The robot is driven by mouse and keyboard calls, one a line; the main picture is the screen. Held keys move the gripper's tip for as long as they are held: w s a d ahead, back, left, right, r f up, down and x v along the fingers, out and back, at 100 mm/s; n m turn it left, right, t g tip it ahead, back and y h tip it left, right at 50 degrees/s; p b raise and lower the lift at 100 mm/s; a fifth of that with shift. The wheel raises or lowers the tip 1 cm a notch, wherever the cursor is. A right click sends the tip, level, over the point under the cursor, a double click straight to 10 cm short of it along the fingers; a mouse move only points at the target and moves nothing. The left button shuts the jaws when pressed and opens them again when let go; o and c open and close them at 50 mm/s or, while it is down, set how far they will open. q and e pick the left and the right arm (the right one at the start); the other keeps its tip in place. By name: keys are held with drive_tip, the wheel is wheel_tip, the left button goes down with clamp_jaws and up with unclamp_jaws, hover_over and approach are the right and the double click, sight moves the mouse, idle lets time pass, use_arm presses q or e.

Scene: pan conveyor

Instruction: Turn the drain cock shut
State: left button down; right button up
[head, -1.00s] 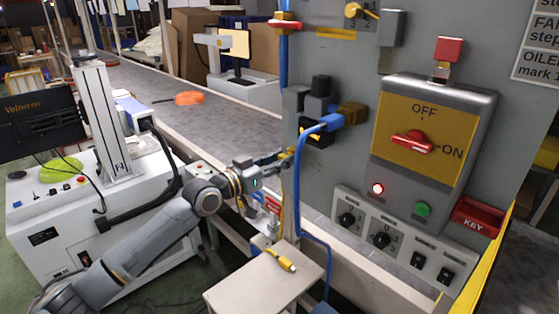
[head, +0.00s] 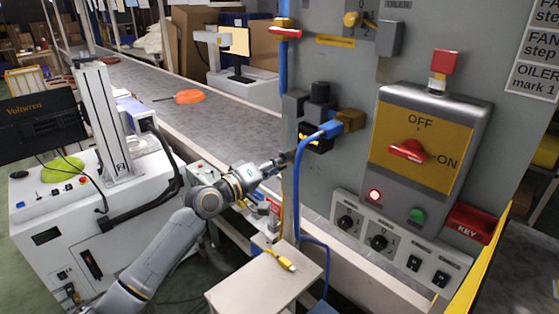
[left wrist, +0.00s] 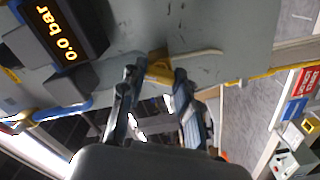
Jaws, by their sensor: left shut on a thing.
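A small yellow piece (left wrist: 160,69), which I take to be the drain cock's handle, sits between my fingertips in the left wrist view. My left gripper (left wrist: 157,78) is shut on it, one finger on each side. In the head view my left gripper (head: 284,159) is at the lower left edge of the grey panel (head: 350,75), and hides the cock there. How far the handle is turned cannot be told. My right gripper is not in view.
A display reading 0.0 bar (left wrist: 62,32) is close by in the wrist view. A blue hose (head: 297,195) hangs just right of my gripper. A small table (head: 250,292) with a yellow connector (head: 280,260) stands below. The conveyor (head: 225,125) runs behind.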

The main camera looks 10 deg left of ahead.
use_arm(q)
drive_tip(key=shift+n+p, duration=1.5)
drive_tip(key=shift+n, duration=1.7)
drive_tip(key=c, duration=1)
unclamp_jaws()
drive_tip(key=shift+o, duration=0.2)
drive_tip(key=shift+a, duration=0.1)
drive_tip(key=v, duration=1.2)
